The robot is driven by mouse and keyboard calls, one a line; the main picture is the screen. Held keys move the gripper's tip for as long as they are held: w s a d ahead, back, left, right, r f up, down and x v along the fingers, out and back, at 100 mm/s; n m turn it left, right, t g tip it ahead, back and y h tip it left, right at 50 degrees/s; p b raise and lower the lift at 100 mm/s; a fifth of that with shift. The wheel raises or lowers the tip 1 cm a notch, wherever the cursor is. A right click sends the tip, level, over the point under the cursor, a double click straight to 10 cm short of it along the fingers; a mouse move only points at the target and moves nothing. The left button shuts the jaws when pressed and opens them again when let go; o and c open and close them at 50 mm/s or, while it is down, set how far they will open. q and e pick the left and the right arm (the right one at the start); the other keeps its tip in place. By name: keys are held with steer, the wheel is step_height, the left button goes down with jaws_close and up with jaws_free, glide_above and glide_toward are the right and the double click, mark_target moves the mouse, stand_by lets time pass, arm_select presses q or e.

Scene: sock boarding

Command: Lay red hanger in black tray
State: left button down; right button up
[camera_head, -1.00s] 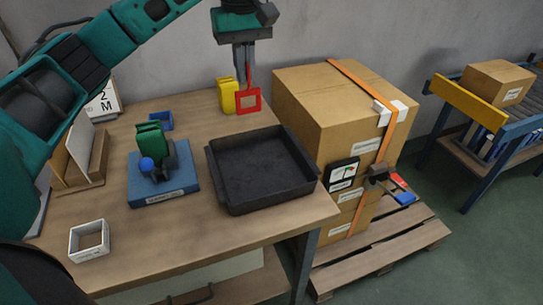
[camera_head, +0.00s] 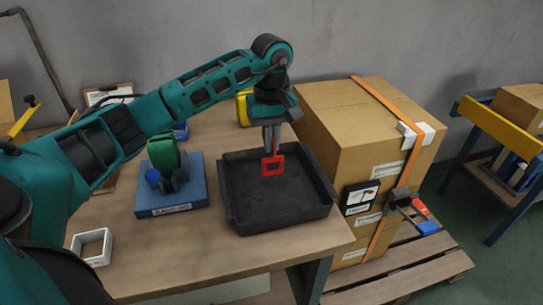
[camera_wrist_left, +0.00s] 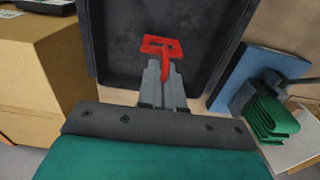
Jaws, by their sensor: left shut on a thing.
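The red hanger (camera_head: 272,166) is a small red frame with a stem. My left gripper (camera_head: 271,147) is shut on its stem and holds it upright, frame downward, over the black tray (camera_head: 232,213). In the left wrist view the hanger (camera_wrist_left: 162,44) shows beyond the fingertips of my left gripper (camera_wrist_left: 164,72), against the dark floor of the tray (camera_wrist_left: 110,60). I cannot tell whether the hanger touches the tray floor. The tray looks otherwise empty. My right gripper is not in view.
A blue base (camera_head: 170,205) with green and blue parts stands left of the tray. A yellow thing (camera_head: 243,108) is behind the tray. Strapped cardboard boxes (camera_head: 350,130) stand close on the right.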

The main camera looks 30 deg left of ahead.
arm_select(q)
steer(key=shift+f, duration=2.35)
steer(key=shift+f, duration=0.15)
steer(key=c, duration=1.3)
jaws_free()
step_height(320, 180, up, 12)
steer(key=shift+r, duration=0.2)
steer(key=shift+d, duration=0.1)
